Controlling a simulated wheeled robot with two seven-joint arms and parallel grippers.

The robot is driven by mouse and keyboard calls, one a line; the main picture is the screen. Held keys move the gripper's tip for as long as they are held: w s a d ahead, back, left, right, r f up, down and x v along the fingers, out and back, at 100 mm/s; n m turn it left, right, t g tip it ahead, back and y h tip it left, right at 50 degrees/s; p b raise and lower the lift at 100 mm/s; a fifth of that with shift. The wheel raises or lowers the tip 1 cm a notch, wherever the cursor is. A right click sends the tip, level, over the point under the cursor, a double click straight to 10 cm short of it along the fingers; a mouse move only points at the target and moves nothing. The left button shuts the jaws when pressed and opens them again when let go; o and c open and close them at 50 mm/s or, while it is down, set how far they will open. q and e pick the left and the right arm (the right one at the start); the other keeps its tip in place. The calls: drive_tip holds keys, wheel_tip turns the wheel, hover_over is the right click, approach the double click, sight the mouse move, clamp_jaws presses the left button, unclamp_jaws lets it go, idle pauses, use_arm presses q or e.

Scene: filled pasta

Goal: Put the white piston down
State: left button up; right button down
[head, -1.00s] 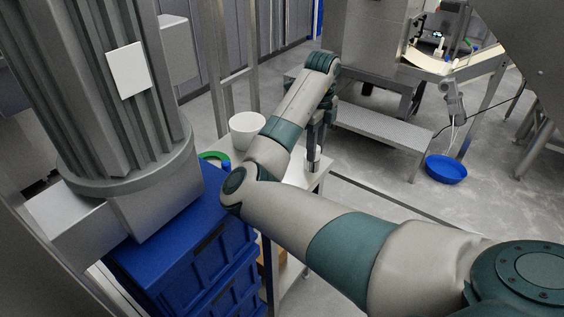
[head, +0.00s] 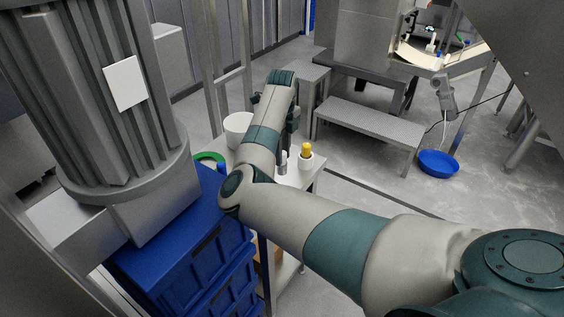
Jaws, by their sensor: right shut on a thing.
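My right gripper (head: 283,153) hangs over the white table beyond the blue crates, largely hidden behind my own forearm. It is shut on a small pale cylinder (head: 281,165), which looks like the white piston. The piston is upright, low at the tabletop; I cannot tell whether it touches the table. Just to its right stands a white cylindrical thing with a yellow top (head: 306,152). My left gripper is not in view.
Stacked blue crates (head: 190,250) are nearer. A blue basin (head: 438,163) lies on the floor at right, past a metal step (head: 370,125).

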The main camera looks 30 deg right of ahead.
wheel_tip(320, 180, down, 3)
drive_tip(key=shift+r+p, duration=0.1)
drive_tip(key=shift+p, duration=0.7)
drive_tip(key=shift+f, duration=0.5)
drive_tip(key=c, duration=1.5)
unclamp_jaws()
drive_tip(key=shift+o, duration=0.2)
drive_tip(key=shift+r, duration=0.15)
wheel_tip(320, 180, up, 10)
drive_tip(key=b, duration=0.3)
drive_tip(key=shift+r, duration=0.9)
